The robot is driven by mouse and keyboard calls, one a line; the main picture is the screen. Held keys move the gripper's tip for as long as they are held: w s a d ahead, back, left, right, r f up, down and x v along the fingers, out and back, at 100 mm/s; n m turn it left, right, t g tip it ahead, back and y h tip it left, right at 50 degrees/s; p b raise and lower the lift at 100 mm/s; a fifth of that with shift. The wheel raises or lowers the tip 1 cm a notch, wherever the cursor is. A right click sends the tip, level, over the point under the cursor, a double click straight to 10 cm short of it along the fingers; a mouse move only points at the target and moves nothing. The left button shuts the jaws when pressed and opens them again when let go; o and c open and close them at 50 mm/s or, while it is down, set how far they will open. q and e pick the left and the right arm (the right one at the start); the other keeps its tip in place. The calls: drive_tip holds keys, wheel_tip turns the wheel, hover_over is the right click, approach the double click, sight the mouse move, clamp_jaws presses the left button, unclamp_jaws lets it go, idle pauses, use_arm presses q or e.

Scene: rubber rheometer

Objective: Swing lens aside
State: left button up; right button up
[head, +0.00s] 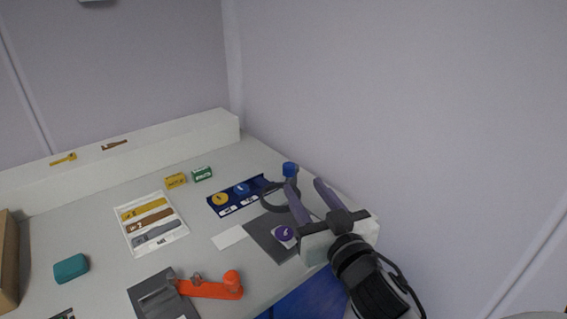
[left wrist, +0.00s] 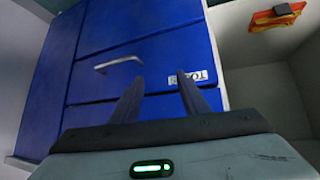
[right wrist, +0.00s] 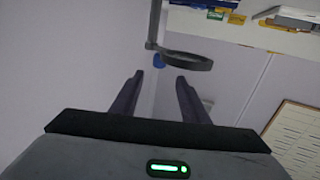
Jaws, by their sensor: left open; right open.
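The lens is a dark round ring (head: 266,203) at the back right of the bench in the head view, partly hidden by my right gripper. The blue knob also shows in the head view (head: 290,169). My right gripper (head: 305,183) is open and empty, its fingers pointing at the knob and ring with a gap visible. My left gripper (left wrist: 160,76) is open and empty, facing a blue cabinet.
The blue cabinet (left wrist: 130,32) has a metal handle. An orange clamp-like piece (head: 210,288) is nearer. A wall rises on the right.

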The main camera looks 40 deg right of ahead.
sight(291, 169)
drive_tip(key=p+x, duration=0.1)
drive_tip(key=x, duration=0.7)
drive_tip(key=shift+w+d, duration=0.2)
drive_tip(key=shift+w, duration=0.1)
clamp_jaws()
